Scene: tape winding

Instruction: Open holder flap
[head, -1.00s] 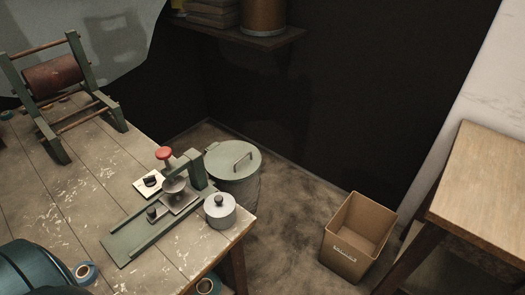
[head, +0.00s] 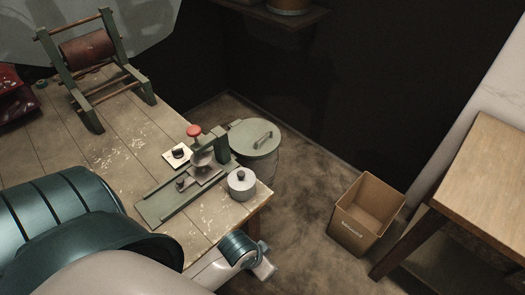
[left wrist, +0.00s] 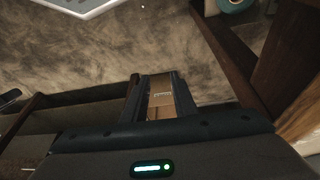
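A green metal fixture (head: 160,207) with a red knob (head: 194,131) stands near the corner of the worn wooden table. I cannot tell which part is the holder flap, or whether it is open. A green stand with a dark red roller (head: 88,49) is at the table's far left. My left arm comes in at the lower left of the head view and reaches past the table's front edge, away from the fixture. In the left wrist view my left gripper (left wrist: 158,80) has its fingers apart, with nothing held between them. My right gripper is not in view.
A lidded grey pot (head: 241,183) and a small white plate (head: 177,155) are beside the fixture. A grey lidded bin (head: 254,140) and an open cardboard box (head: 366,210) stand on the floor. Another wooden table (head: 485,185) is at right. The floor between is clear.

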